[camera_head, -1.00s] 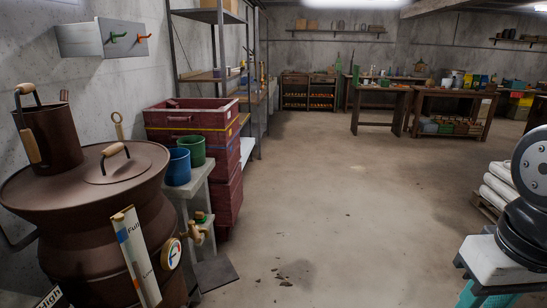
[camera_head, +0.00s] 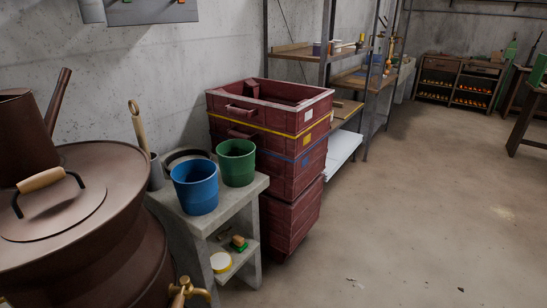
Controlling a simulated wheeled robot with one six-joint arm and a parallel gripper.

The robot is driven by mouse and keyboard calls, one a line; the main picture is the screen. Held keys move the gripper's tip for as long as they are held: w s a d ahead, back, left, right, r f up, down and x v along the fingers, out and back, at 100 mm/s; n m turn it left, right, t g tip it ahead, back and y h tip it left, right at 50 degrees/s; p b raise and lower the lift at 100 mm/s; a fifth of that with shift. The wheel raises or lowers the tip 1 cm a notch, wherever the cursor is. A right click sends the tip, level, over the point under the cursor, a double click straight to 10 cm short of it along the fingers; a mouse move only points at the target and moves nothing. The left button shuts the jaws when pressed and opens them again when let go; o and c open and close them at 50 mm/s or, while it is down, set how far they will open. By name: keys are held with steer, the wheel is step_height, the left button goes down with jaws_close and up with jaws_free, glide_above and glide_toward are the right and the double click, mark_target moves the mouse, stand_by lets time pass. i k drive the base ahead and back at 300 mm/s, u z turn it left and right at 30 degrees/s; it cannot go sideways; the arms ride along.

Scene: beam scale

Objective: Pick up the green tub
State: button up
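The green tub (camera_head: 236,164) stands upright on the top of a small grey stand (camera_head: 213,218), towards its back right corner. A blue tub (camera_head: 195,188) stands right in front of it and to its left, close beside it. The inside of the green tub looks empty from here. My gripper is not in view.
A large brown boiler (camera_head: 97,248) with a lid and a brass tap (camera_head: 186,292) fills the left. Stacked red crates (camera_head: 268,135) stand just behind and right of the stand. A grey shelf rack (camera_head: 330,70) runs along the wall. The floor (camera_head: 400,210) on the right is clear.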

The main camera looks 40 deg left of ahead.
mark_target(237, 163)
steer(key=u, duration=0.15)
steer(key=i, duration=1.7)
steer(key=u, duration=1.25)
steer(key=i, duration=1.1)
steer(key=u, duration=1.25)
steer(key=i, duration=0.45)
steer(key=u, duration=0.25)
